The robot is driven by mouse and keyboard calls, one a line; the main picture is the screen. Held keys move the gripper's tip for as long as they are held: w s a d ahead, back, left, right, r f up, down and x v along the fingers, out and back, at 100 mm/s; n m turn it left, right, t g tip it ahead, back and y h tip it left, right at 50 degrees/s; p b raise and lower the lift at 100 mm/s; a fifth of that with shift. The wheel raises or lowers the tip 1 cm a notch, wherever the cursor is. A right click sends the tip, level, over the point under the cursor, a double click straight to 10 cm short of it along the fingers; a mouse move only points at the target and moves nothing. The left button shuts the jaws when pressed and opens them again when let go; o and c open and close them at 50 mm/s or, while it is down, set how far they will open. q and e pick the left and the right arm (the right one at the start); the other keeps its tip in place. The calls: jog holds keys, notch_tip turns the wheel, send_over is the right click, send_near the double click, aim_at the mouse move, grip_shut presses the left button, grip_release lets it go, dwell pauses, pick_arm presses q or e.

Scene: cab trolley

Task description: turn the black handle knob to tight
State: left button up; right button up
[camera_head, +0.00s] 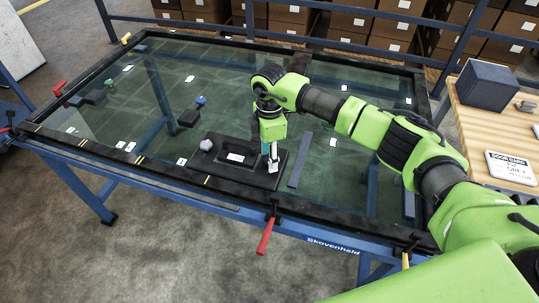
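My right gripper (272,166) points down over the right end of a black plate fixture (237,178) on the glass-topped table. A pale grey lobed knob (207,145) is at the fixture's left end, apart from the gripper. A black block with a white label (236,157) sits between them. I cannot make out a black handle knob for certain; the gripper covers part of the fixture's right end. The fingertips are small, and I cannot tell whether they are open, shut or touching anything. My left gripper is not in view.
The table's dark frame (180,186) carries red handles (265,236) and yellow ones (126,38). A dark bar (301,160) lies right of the fixture. A dark box (485,85) and a sign (510,168) are on the wooden top.

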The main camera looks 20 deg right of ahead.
dwell(0.3)
notch_tip(320, 180, up, 12)
dwell(0.5)
dwell(0.3)
